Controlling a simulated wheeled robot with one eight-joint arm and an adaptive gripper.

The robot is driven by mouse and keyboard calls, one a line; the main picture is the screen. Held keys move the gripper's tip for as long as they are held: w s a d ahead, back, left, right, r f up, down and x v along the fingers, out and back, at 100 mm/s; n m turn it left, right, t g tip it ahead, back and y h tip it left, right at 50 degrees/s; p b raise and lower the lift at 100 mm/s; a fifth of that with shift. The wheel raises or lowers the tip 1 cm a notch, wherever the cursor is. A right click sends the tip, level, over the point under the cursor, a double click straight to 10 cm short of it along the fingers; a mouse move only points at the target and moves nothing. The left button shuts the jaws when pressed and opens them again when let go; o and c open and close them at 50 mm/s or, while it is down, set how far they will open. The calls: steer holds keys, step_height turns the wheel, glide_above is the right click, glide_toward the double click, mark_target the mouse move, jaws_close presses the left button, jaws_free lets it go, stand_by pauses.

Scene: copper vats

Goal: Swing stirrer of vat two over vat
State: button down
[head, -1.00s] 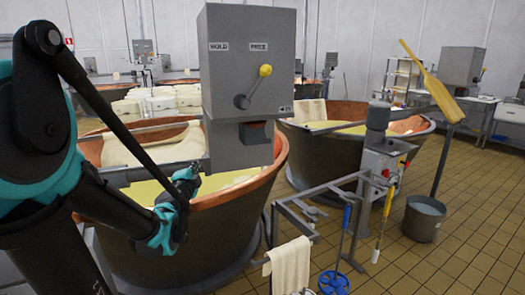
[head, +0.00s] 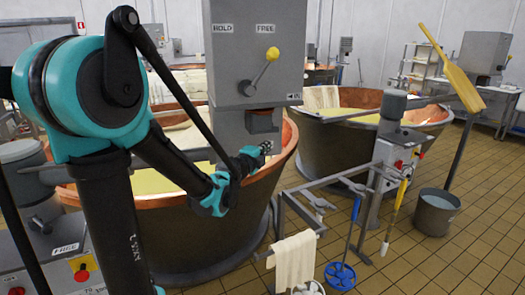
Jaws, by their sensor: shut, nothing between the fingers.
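A large copper vat (head: 240,213) with pale yellow liquid stands in front of me. A grey stirrer head (head: 233,60) rises over it, marked HOLD and FREE. Its lever with a yellow knob (head: 271,54) slants up toward the FREE side. My gripper (head: 262,151) is shut and empty, in front of the head's lower part near the vat's right rim. I cannot tell whether it touches the head. My arm hides the vat's left part. A second copper vat (head: 345,148) stands behind to the right. No number shows on either vat.
A metal rail stand with a white cloth (head: 291,263) and a blue-ended tool (head: 340,275) stands at the front right. A grey post unit (head: 385,165), a bucket (head: 437,212) and a yellow paddle (head: 450,70) are farther right. A panel (head: 65,265) marked FREE is lower left. Tiled floor is clear at right.

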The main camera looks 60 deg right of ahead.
mark_target(272, 135)
steer(key=shift+w+d, duration=0.45)
steer(key=shift+d, duration=0.65)
steer(key=shift+w+d, duration=0.4)
steer(key=shift+d, duration=0.65)
steer(key=shift+w+d, duration=0.45)
steer(key=shift+d, duration=0.65)
steer(key=shift+w+d, duration=0.1)
